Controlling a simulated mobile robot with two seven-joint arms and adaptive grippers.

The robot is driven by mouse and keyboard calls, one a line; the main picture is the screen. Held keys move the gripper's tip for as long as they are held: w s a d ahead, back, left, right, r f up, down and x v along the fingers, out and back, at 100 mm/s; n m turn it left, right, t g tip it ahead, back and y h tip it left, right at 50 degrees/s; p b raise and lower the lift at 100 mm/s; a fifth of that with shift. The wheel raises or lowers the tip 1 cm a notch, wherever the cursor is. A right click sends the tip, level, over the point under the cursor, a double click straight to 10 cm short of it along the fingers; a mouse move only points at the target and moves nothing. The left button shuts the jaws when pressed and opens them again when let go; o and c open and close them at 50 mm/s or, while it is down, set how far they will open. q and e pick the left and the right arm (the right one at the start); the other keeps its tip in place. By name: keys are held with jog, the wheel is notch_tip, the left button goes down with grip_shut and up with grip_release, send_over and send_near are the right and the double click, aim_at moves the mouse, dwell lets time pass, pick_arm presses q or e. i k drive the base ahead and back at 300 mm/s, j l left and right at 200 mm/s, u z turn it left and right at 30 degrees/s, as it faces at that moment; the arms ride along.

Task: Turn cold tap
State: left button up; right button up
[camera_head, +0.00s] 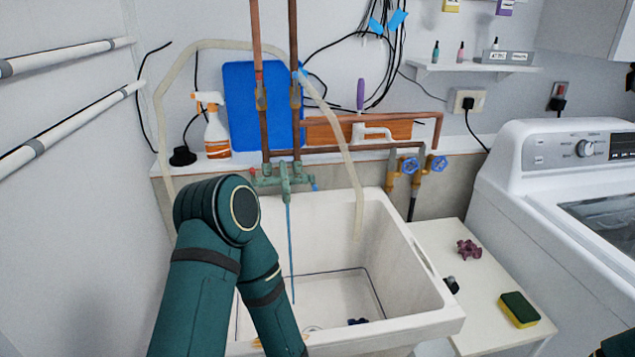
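A weathered green mixer tap (285,178) is mounted at the back of the white sink (385,225), below two copper pipes. A small red handle (252,172) shows at its left end and a small blue handle (314,184) at its right end. A thin blue line (291,250) runs from the spout down into the sink; I cannot tell for sure that it is water. My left arm rises in front of the sink's left side, its elbow bent left of the tap and its forearm running down out of the picture. Neither gripper is in view.
Two blue-handled valves (424,165) sit on brass pipes right of the tap. A spray bottle (214,127) and blue board (255,105) stand behind the sink. A side table (485,295) holds a sponge (519,309). A washing machine (545,225) stands at right.

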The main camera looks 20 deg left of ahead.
aim_at(311, 177)
jog(key=i+l, duration=0.1)
jog(key=l, duration=0.4)
jog(key=i+l, duration=0.1)
jog(key=l, duration=0.35)
jog(key=i+l+u, duration=0.1)
jog(key=l, duration=0.4)
